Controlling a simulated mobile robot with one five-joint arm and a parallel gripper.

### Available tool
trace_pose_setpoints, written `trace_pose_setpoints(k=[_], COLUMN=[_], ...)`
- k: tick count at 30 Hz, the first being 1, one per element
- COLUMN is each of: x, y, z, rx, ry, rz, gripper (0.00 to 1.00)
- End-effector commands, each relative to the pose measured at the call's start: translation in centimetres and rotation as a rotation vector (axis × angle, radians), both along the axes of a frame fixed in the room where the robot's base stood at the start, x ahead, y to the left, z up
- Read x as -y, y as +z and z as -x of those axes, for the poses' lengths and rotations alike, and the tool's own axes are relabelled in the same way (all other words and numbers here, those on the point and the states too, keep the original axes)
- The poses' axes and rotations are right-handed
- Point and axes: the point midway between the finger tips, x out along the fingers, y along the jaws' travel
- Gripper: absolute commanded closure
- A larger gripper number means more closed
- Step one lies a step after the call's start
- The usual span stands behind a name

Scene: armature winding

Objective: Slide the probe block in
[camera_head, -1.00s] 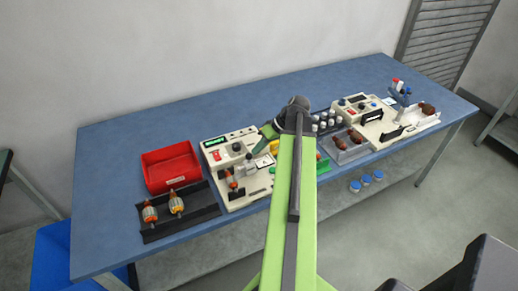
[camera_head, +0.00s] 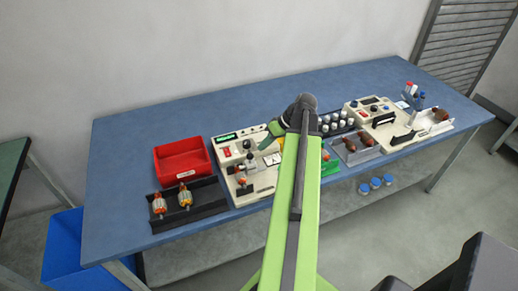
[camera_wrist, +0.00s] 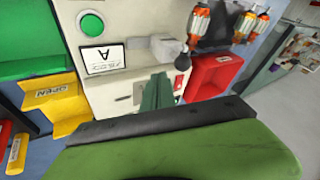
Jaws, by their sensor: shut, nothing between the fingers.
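The cream tester (camera_head: 232,151) stands on the blue bench with a lit display and a red button. A small light grey block (camera_wrist: 164,48), which looks like the probe block, sits on the panel beside a dark round knob (camera_wrist: 182,61). An armature (camera_head: 242,178) rests on the tester near a grey upright piece. My gripper (camera_wrist: 157,90) is shut and empty, its green fingers over the panel, apart from the grey block in the picture. In the head view my gripper (camera_head: 270,139) is partly hidden by my arm.
A second cream machine (camera_head: 375,112) stands further right. The bench's back left is clear.

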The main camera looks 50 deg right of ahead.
Motion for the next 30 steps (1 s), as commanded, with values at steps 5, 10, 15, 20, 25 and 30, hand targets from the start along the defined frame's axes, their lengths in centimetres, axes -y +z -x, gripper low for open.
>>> trace_pose_setpoints(k=[5, 10, 15, 20, 25, 30], x=[2.2, 3.2, 3.7, 3.8, 3.7, 3.7], y=[4.7, 7.3, 8.5, 8.5, 8.4, 8.4], z=[2.1, 3.6, 4.3, 4.5, 4.5, 4.5], rx=[-0.002, -0.002, -0.003, -0.003, -0.002, -0.002], ry=[-0.006, -0.003, 0.0, 0.002, 0.003, 0.003], rz=[0.001, 0.003, 0.003, 0.003, 0.004, 0.004], gripper=[1.0, 1.0, 1.0, 1.0, 1.0, 1.0])
